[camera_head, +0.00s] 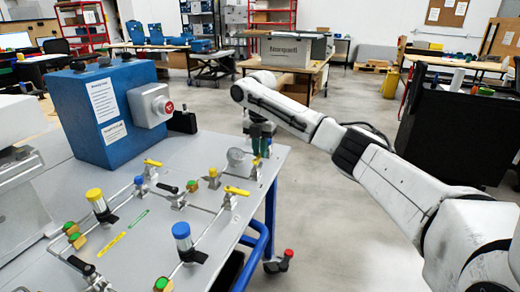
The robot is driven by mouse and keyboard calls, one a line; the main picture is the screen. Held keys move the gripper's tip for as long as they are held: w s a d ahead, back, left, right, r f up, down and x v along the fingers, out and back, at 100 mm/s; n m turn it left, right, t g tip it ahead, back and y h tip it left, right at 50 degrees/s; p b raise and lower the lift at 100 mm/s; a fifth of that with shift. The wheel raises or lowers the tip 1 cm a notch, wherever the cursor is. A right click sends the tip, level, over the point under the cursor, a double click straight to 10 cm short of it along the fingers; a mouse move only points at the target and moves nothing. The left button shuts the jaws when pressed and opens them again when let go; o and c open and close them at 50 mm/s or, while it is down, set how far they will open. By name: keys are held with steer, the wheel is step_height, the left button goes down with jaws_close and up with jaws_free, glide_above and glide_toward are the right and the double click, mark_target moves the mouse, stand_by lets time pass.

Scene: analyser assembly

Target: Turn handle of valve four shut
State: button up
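The valves are on the grey table (138,255) with thin metal pipes. One valve has a yellow handle (237,190) near the table's right side, and another yellow handle (152,162) is farther back. A black handle (168,187) lies between them, and another black handle (81,265) is at the front left. I cannot read any number, so I cannot tell which is valve four. My gripper (262,154) points down over the far right corner of the table, beside a round clear gauge-like part (237,158). Its fingers are small and partly hidden; something yellow shows below them.
A blue box (110,112) with a grey unit and red knob (160,105) stands at the back left. Blue-capped (182,230) and yellow-capped (95,195) cylinders rise from the table. A black cabinet (462,130) is at the right. Open floor lies beyond the table.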

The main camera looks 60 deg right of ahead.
jaws_close()
